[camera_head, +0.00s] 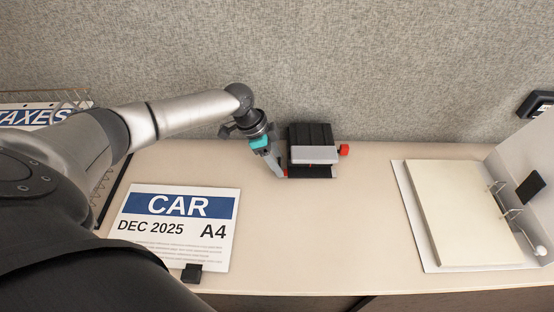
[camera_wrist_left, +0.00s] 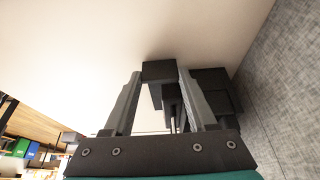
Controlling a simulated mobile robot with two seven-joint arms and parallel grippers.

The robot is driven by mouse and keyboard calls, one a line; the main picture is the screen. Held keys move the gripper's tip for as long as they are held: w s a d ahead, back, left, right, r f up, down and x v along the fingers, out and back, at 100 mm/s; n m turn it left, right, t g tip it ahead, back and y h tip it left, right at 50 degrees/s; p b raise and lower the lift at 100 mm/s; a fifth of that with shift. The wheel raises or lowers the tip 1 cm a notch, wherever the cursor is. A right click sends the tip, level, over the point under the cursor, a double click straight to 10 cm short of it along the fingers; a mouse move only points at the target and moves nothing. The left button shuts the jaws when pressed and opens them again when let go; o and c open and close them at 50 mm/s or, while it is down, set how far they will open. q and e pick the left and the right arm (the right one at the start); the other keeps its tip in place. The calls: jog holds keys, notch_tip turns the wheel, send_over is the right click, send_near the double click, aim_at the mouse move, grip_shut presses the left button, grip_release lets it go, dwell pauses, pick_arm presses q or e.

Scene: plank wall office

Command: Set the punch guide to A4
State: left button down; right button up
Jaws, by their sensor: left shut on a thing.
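The hole punch (camera_head: 312,135) stands at the back of the desk, black with a silver-grey bar and a red piece (camera_head: 344,150) on its right side. My left gripper (camera_head: 281,174) reaches down at its left side. In the left wrist view, its fingers close on a dark block, which looks like the end of the punch guide (camera_wrist_left: 159,70). The punch body (camera_wrist_left: 214,92) is just to the right there. Guide markings cannot be read. A sheet stack (camera_head: 180,228) at front left reads CAR, DEC 2025, A4. My right gripper is not in view.
An open binder (camera_head: 410,215) with blank pages lies at right. A wire tray (camera_head: 80,97) with a TAXES sheet (camera_head: 35,117) is at far left. A black clip-like block (camera_head: 192,274) is at the stack's front edge. The desk between stack and binder is clear.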

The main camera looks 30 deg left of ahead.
pick_arm(q)
jog(key=shift+s+a, duration=0.1)
jog(key=s+a, duration=0.1)
jog(key=a, duration=0.1)
jog(key=s+a, duration=0.1)
jog(key=a, duration=0.1)
jog(key=s+a+p, duration=0.1)
jog(key=a, duration=0.1)
jog(key=shift+s, duration=0.35)
jog(key=shift+d, duration=0.1)
jog(key=shift+c, duration=1)
grip_release()
jog(key=p+v, duration=0.3)
jog(key=v, duration=1.2)
